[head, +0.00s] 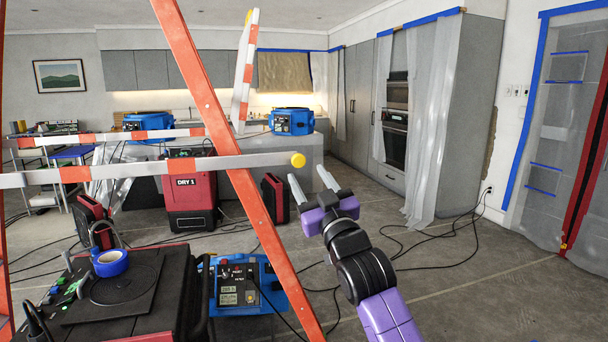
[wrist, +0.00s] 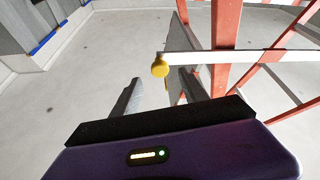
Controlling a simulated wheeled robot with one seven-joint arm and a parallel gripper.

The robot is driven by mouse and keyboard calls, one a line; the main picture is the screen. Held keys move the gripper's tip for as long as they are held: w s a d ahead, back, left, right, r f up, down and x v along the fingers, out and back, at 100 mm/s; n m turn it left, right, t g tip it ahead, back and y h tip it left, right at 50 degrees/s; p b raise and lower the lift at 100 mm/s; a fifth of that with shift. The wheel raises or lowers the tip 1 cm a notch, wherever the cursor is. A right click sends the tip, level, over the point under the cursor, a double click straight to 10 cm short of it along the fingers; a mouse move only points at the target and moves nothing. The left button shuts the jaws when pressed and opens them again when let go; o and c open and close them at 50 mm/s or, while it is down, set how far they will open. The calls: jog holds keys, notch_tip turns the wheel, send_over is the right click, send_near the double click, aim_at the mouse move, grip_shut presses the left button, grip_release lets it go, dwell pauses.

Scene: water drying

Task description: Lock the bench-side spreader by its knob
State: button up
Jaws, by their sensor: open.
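A white spreader bar (head: 130,170) with orange bands runs level across the ladder's orange rail (head: 225,130) and ends in a yellow knob (head: 298,160). In the wrist view the knob (wrist: 160,67) shows ahead, between the lines of my fingers. My gripper (head: 312,178) is open and empty, just below and right of the knob, apart from it. Its fingers also show in the wrist view (wrist: 160,88). I cannot tell from the frames which bar is the bench-side spreader.
Another striped bar (head: 110,137) lies level farther back. A red dryer (head: 190,190) stands behind the ladder. Cables cross the floor; the right floor is mostly open.

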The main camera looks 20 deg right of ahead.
jog(key=v, duration=0.2)
jog(key=shift+s, duration=0.4)
jog(key=s+f+m+g, duration=0.1)
jog(key=s+f+g, duration=0.1)
jog(key=s+f, duration=0.8)
jog(key=s+f+m+g+h, duration=0.1)
jog(key=s+f+g, duration=0.2)
jog(key=s+f, duration=0.8)
jog(key=s+f+m+g+h, duration=0.1)
jog(key=s+f, duration=1)
jog(key=s, duration=2.5)
jog(key=shift+a+m+g, duration=0.35)
jog(key=shift+m+g, duration=0.05)
jog(key=shift+g, duration=0.4)
